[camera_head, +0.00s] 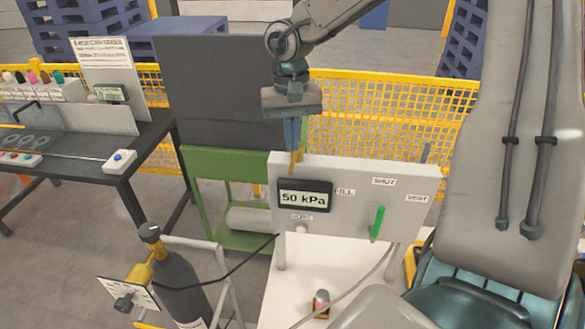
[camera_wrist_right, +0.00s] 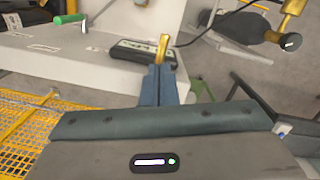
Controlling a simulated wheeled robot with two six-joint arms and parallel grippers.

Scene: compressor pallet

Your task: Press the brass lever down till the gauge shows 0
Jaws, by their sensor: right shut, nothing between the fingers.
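The brass lever (camera_head: 297,160) stands at the top edge of the white panel (camera_head: 345,178), just above the gauge. The gauge (camera_head: 305,197) reads 50 kPa. My right gripper (camera_head: 292,145) is shut and empty, pointing down, with its tips right at the lever's top. In the right wrist view the lever (camera_wrist_right: 163,47) shows just beyond the shut fingertips (camera_wrist_right: 160,72); I cannot tell whether they touch it. The gauge (camera_wrist_right: 143,52) is seen there from above, its reading hidden. My left gripper is not in view.
A green handle (camera_head: 377,222) sits on the panel near labels SHUT and VENT. A dark gas bottle (camera_head: 181,284) with a brass valve stands at lower left. A thin hose crosses the white table (camera_head: 285,300). A yellow mesh fence (camera_head: 390,108) runs behind.

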